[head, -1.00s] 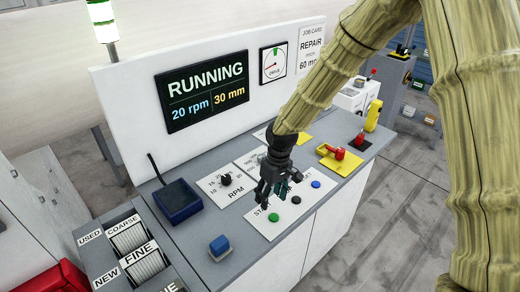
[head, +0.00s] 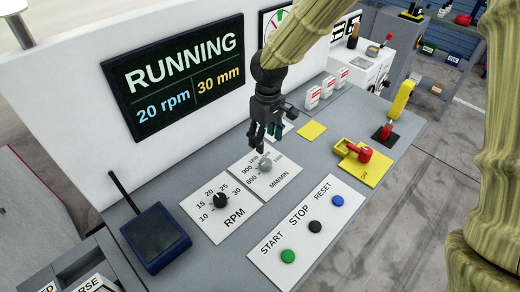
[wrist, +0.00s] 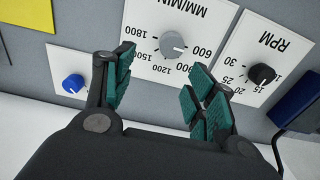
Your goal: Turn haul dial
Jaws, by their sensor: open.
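The haul dial (head: 265,165) is a small grey knob on a white plate (head: 285,178) marked MM/MIN, with a scale from 600 to 1800. It also shows in the wrist view (wrist: 172,45), where its light pointer mark seems to face the 600 side. My gripper (head: 266,139) is open and empty above the dial, fingers pointing down. In the wrist view the dial appears just beyond the gap between the teal-padded fingertips (wrist: 160,78), apart from them. In the head view the fingers come close to the plate's far part and hide some of it.
The black RPM knob (head: 220,200) sits just left. A plate with green START (head: 288,256), black STOP (head: 315,227) and blue RESET (head: 337,201) buttons lies nearer. A red-handled yellow switch (head: 362,155) is right. The screen (head: 176,76) reads RUNNING, 20 rpm, 30 mm.

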